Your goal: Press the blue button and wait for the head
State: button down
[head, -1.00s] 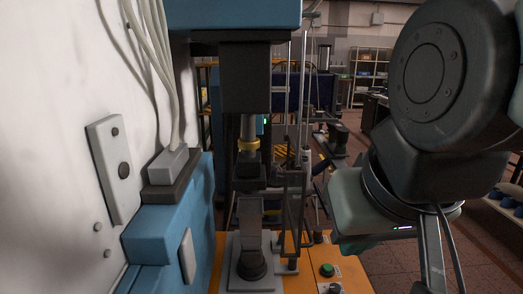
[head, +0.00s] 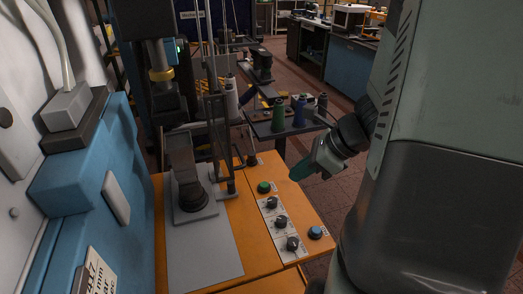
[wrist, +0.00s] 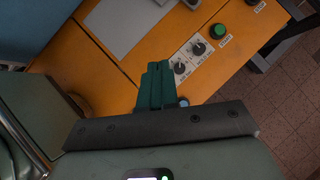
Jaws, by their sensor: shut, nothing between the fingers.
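The blue button (head: 315,232) sits at the right front corner of the orange panel, beside several black knobs. My gripper (head: 300,169) is shut and empty, held above the panel's right edge, apart from the button. Its fingers (wrist: 158,68) are together in the wrist view. The dark press head (head: 168,103), under a yellow ring, hangs at the left. It is above a grey last-like form (head: 182,165) standing on a grey plate.
A green button (head: 264,187) and the black knobs (head: 281,222) are on the panel (head: 245,255). A dark side table with bottles (head: 279,113) is behind the panel. The blue machine body (head: 80,200) is at left.

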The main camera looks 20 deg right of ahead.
aim_at(320, 231)
jog(key=s+d+f+m+t, duration=0.1)
jog(key=d+f+m+t, duration=0.1)
jog(key=d+f+m, duration=0.6)
notch_tip(320, 231, down, 4)
jog(key=m, duration=0.5)
jog(key=shift+s+d+r+t+h, duration=0.15)
jog(key=shift+s+r+t+h, duration=0.15)
jog(key=shift+s+t, duration=0.1)
jog(key=shift+f, duration=4.4)
jog(key=shift+f, duration=0.15)
jog(key=shift+f, duration=0.3)
